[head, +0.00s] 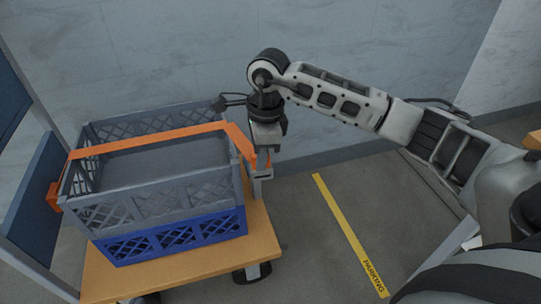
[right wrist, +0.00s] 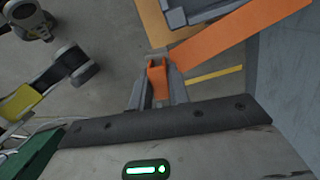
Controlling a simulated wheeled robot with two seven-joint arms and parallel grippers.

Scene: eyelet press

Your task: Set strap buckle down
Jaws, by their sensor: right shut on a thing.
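An orange strap (head: 150,138) runs over the top of a grey crate (head: 165,203), from an orange piece (head: 54,197) on the left side to my right gripper. My right gripper (head: 262,170) points down beside the crate's right side, above the cart's edge. It is shut on the strap buckle, an orange piece (right wrist: 157,82) between the fingers in the right wrist view; the fingers partly hide it. In that view the strap (right wrist: 240,32) slants off to the upper right. My left gripper is not in view.
The grey crate stands on a blue crate (head: 175,240) on a wooden cart deck (head: 262,243) with dark wheels. A blue panel (head: 38,215) rises at the cart's left. A yellow floor line (head: 345,228) marked PARKING lies on clear floor to the right. A wall (head: 190,60) is behind.

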